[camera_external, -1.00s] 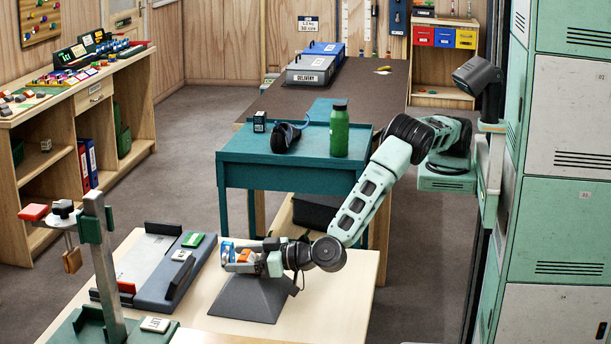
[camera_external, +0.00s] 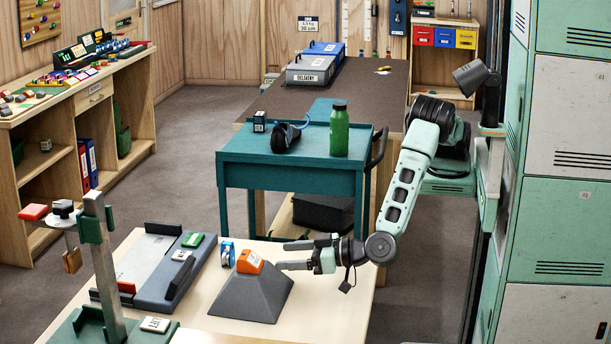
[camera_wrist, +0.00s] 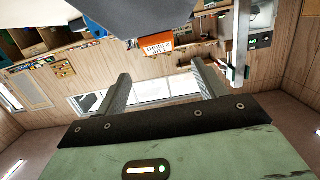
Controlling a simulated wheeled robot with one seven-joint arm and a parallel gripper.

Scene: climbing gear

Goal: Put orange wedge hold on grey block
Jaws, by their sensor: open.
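The orange wedge hold (camera_external: 249,261), with a white label, sits on top of the grey block (camera_external: 251,296), a sloped pyramid shape on the light wooden table. In the wrist view the orange hold (camera_wrist: 156,42) shows its label upside down, against the grey block (camera_wrist: 150,12). My gripper (camera_external: 283,256) is open and empty, to the right of the hold and apart from it. Its two fingers (camera_wrist: 160,88) also show spread in the wrist view, with nothing between them.
A small blue and white item (camera_external: 227,253) stands just left of the hold. A grey tray-like fixture (camera_external: 165,283) with a green tag lies left of the block. A post on a green base (camera_external: 105,270) stands at front left. The table right of the block is clear.

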